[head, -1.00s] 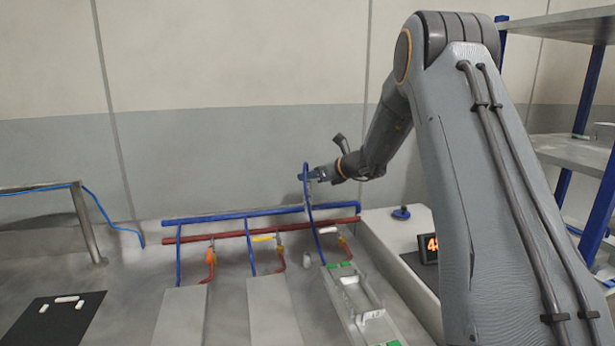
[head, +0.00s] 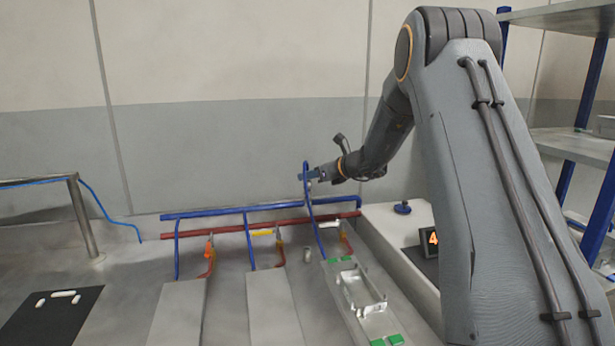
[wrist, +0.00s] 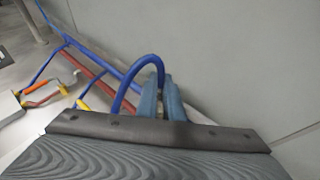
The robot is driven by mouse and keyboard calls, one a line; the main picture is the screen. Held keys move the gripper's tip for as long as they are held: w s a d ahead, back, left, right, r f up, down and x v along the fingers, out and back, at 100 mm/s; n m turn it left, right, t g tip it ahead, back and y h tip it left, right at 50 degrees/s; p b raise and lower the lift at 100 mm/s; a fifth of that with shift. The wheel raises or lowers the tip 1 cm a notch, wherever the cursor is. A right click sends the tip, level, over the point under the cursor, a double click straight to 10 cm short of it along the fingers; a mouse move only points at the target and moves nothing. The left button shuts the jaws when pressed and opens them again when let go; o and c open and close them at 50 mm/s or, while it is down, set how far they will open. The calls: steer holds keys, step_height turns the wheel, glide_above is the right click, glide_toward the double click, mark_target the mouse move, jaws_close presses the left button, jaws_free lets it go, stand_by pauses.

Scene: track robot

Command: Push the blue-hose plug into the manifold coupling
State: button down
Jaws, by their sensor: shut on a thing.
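My gripper (head: 307,175) is shut on the end of the blue hose, above the right part of the blue manifold pipe (head: 235,210). The blue hose (head: 309,213) rises from the plate fixture and loops up to the fingers. In the wrist view the hose (wrist: 146,61) arches over and its end drops between the two blue-grey fingers (wrist: 167,102). The plug itself is hidden by the fingers. The blue manifold pipe also shows in the wrist view (wrist: 100,55). I cannot make out the coupling.
A red pipe (head: 228,231) runs below the blue one, with orange, yellow and white handles on branches. Flat plates and a grey fixture (head: 358,295) lie in front. A black mat (head: 40,318) is at left. The wall stands close behind; a shelf (head: 570,145) is at right.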

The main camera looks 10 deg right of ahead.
steer(key=shift+f, duration=0.2)
steer(key=c, duration=1.8)
jaws_free()
steer(key=b+v, duration=0.2)
steer(key=v, duration=0.5)
steer(key=shift+s+d+r, duration=0.2)
steer(key=shift+s, duration=0.1)
